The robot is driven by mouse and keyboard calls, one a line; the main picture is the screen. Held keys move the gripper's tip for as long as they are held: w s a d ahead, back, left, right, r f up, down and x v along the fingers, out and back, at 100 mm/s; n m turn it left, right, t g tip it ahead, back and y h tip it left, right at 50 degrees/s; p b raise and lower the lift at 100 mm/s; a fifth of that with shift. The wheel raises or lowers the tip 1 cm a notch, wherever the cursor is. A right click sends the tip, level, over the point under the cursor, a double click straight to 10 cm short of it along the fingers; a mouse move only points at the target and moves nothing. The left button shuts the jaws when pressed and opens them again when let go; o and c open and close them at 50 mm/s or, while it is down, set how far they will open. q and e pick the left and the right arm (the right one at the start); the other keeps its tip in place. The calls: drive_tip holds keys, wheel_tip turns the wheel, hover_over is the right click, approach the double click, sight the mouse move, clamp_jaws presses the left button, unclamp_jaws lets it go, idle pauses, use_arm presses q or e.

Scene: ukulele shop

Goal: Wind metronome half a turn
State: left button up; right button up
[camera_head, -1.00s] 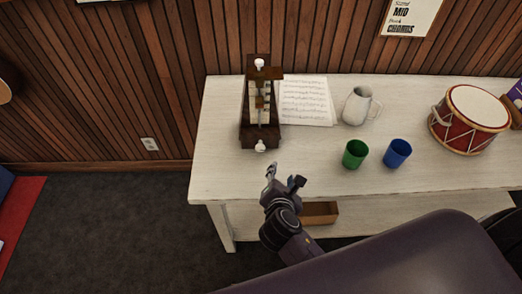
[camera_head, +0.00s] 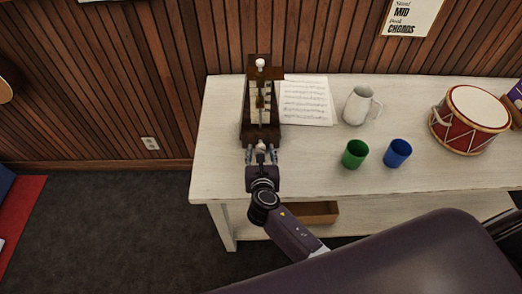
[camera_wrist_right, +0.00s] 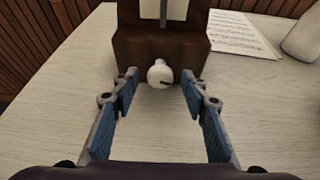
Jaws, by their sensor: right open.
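The metronome (camera_head: 261,105) is a dark wooden block with a pale scale on its front, standing upright on the left part of the white table. A white winding knob (camera_wrist_right: 160,74) sticks out low on its front; in the head view the knob (camera_head: 261,146) shows between my fingertips. A second white knob (camera_head: 260,63) shows at the far end. My right gripper (camera_head: 262,155) is open in front of the metronome, and its blue-padded fingers (camera_wrist_right: 160,98) stand on both sides of the knob, apart from it. My left gripper is not in view.
Sheet music (camera_head: 306,101) lies right of the metronome. A white pitcher (camera_head: 357,106), a green cup (camera_head: 355,154), a blue cup (camera_head: 397,153) and a red drum (camera_head: 470,120) stand further right on the table (camera_head: 310,180). A wooden box (camera_head: 314,213) sits on the lower shelf.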

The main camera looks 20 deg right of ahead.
clamp_jaws()
idle(0.4)
